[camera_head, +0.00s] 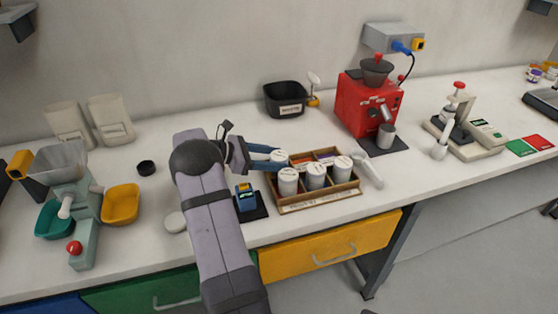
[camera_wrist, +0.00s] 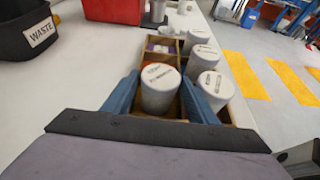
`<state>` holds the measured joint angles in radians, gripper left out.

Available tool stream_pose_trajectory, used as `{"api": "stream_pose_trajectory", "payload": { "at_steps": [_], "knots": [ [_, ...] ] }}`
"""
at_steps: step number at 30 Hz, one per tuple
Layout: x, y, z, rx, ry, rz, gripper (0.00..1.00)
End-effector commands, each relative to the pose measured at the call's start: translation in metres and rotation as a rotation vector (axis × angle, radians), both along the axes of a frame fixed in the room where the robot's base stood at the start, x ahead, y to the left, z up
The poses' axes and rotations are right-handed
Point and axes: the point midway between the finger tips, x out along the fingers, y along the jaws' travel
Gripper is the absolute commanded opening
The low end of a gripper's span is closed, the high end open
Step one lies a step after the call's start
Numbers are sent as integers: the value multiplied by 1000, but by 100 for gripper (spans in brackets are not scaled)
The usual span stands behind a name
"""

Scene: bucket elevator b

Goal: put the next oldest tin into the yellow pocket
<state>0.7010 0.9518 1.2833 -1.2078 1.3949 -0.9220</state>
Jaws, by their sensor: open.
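A wooden crate (camera_head: 318,200) on the bench holds several white-lidded tins. Three tins stand in its front row: left (camera_head: 288,181), middle (camera_head: 315,175) and right (camera_head: 341,168). Another tin (camera_head: 279,156) stands in the back-left compartment; in the wrist view this tin (camera_wrist: 158,92) is between my blue fingers. My gripper (camera_wrist: 160,84) is open around it, with a finger on each side; I cannot tell whether they touch it. The lid labels are too small to read. A yellow bin (camera_head: 120,204) is at the left beside a teal bin; I cannot tell whether it is the yellow pocket.
The front-row tins (camera_wrist: 216,88) are close to the right of my gripper. A black waste bin (camera_head: 286,99) stands behind the crate. A red grinder (camera_head: 367,105) is at the back right. A small blue device (camera_head: 246,198) lies between my arm and the crate.

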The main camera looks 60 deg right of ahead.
Motion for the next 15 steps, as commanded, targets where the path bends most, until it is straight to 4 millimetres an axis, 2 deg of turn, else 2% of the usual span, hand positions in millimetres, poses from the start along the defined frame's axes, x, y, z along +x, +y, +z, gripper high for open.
{"api": "stream_pose_trajectory", "payload": {
  "at_steps": [15],
  "knots": [
    [58, 57, 32, -2, -3, 3, 52]
  ]
}}
